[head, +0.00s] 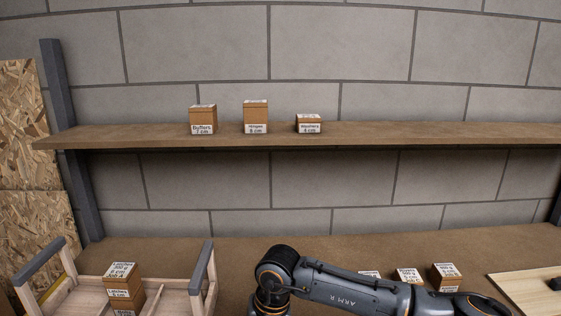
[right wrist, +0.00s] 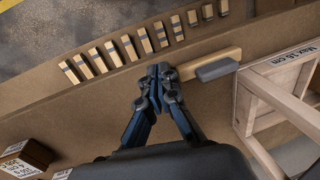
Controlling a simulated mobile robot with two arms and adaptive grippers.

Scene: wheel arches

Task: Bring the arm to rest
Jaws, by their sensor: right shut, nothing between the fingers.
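My right arm (head: 350,287) lies across the bottom of the head view, bent at a dark joint, its gripper outside that picture. In the right wrist view my right gripper (right wrist: 160,72) is shut and empty, its fingertips together above the brown bench surface (right wrist: 90,115). A wooden bar with a grey block (right wrist: 217,69) lies just to the right of the fingertips; I cannot tell whether they touch it. My left gripper is in neither view.
A shelf (head: 400,136) holds three labelled boxes: Buffers (head: 203,121), Hinges (head: 256,118) and Washers (head: 309,125). Several wooden strips (right wrist: 112,54) line the bench edge. A pale board (head: 525,290) lies at right.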

